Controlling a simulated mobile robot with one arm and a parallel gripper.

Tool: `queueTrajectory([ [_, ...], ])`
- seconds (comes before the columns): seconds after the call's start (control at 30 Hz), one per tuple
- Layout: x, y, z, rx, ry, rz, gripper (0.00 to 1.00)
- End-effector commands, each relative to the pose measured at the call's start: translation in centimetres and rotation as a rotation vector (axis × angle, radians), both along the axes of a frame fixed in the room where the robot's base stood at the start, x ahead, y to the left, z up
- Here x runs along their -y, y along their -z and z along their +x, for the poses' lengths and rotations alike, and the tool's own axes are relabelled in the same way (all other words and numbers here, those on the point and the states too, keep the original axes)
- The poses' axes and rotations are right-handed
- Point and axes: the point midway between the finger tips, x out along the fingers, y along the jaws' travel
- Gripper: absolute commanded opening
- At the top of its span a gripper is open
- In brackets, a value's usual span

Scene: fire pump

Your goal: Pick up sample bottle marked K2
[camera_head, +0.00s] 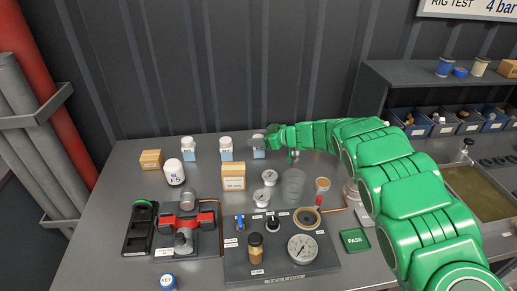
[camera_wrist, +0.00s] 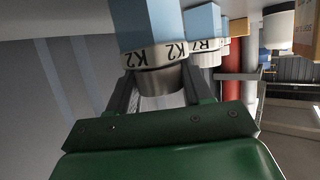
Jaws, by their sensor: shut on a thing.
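The sample bottle marked K2 (camera_head: 259,154) has a blue body, a white band and a grey cap. It stands at the back of the bench in the head view, partly hidden by my gripper (camera_head: 268,141). In the wrist view the K2 bottle (camera_wrist: 148,22) shows upside down, its label readable. The two fingers of my gripper (camera_wrist: 158,84) are shut on its cap end, one on each side. I cannot tell whether its base touches the bench.
Two similar bottles, (camera_head: 225,150) and (camera_head: 189,150), stand left of it in a row; the nearer bottle's label in the wrist view looks like R7. A cardboard box (camera_head: 233,177) stands in front. The gauge panel (camera_head: 282,262) and a red-handled valve block (camera_head: 187,230) lie nearer.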

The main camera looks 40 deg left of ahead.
Motion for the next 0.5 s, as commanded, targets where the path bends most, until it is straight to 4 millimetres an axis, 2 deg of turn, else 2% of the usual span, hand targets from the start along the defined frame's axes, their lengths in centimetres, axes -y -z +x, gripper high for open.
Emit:
queueTrajectory([
  [0.27, 0.0, -0.3, 0.0, 0.000, -0.001, -0.002, 0.15],
  [0.5, 0.0, -3.2, 0.0, 0.006, -0.001, 0.000, 0.15],
])
